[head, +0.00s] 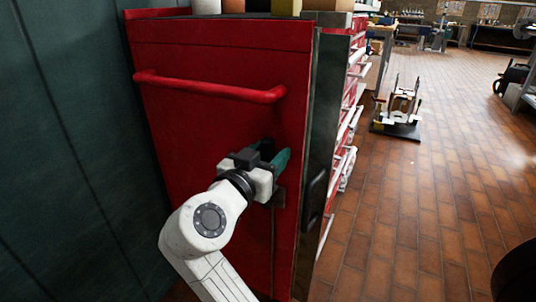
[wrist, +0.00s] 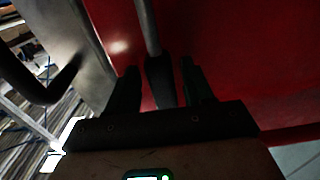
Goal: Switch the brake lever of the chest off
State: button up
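The red chest (head: 215,130) stands upright, its side panel facing my arm. My gripper (head: 268,152) is at the right part of this panel, below the red handle bar. In the wrist view, the brake lever (wrist: 159,82) shows as a grey rod with a dark grip end against the red panel. The grip end lies between the two dark fingers of my gripper (wrist: 160,68). The fingers look apart, with a narrow gap on each side of the lever; contact is not visible. In the head view my gripper hides most of the lever.
The red handle bar (head: 210,87) sticks out above my gripper. A dark handle (head: 313,190) is on the chest's edge at the right. A dark green wall (head: 70,130) is close at left. Brick-tiled floor (head: 420,220) is open at right, with a small stand (head: 398,115) farther back.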

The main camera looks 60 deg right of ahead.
jog(key=a+p, duration=0.2)
jog(key=a, duration=0.8)
jog(key=shift+s+a+p, duration=0.15)
jog(key=shift+a+p, duration=0.15)
jog(key=shift+a, duration=0.1)
jog(key=shift+f, duration=0.1)
jog(key=s+d+f+n+t+y, duration=0.15)
jog(key=f+n+y, duration=0.3)
jog(key=f, duration=0.65)
jog(key=s+d+f+n+y, duration=0.35)
jog(key=f+n, duration=0.25)
jog(key=f, duration=0.4)
jog(key=s+a+f+n+y, duration=0.7)
jog(key=s+a+f+y, duration=0.2)
jog(key=f, duration=0.5)
notch_tip(320, 180, up, 36)
jog(key=a+g+p, duration=0.1)
jog(key=p, duration=3.5)
jog(key=shift+s+a+r+y, duration=0.15)
jog(key=shift+s+y, duration=0.25)
jog(key=shift+s, duration=0.05)
